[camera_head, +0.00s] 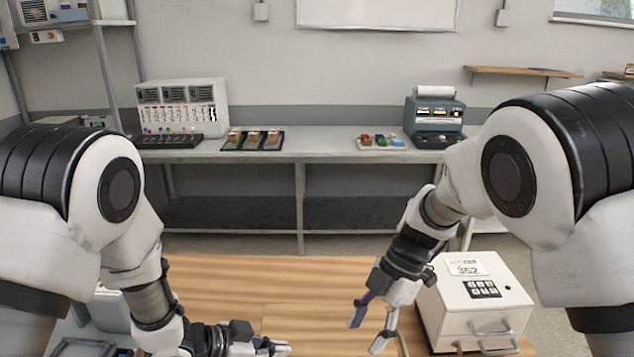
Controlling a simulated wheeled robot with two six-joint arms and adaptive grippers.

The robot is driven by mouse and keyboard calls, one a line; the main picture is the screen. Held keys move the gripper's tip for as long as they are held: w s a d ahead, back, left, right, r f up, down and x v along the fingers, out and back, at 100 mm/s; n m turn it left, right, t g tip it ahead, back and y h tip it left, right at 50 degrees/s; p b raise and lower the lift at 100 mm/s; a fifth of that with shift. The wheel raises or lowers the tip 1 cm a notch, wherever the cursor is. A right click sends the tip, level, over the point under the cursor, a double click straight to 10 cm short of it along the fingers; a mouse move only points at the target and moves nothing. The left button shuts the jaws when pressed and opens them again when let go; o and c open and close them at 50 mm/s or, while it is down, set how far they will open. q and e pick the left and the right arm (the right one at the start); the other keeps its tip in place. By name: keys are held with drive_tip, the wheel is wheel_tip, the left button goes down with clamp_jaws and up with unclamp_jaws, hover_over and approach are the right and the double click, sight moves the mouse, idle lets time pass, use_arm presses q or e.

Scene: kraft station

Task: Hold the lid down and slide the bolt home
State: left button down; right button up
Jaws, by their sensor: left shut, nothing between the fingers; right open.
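A white box (431,311) stands on the right part of the wooden table. A seam runs below the top, but whether the lid is fully down is unclear. My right gripper (368,334) is open and empty, pointing down just left of the box, apart from it. My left gripper (272,347) is shut and empty, low over the table at the bottom edge, well left of the box.
A back bench (300,150) holds a switch panel (182,106), trays of small parts (253,140) and a grey printing machine (435,118). A metal shelf frame stands at the far left.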

use_arm(q)
drive_tip(key=shift+r, duration=2.45)
use_arm(e)
drive_tip(key=shift+s, duration=0.1)
use_arm(q)
drive_tip(key=shift+s+f, duration=0.1)
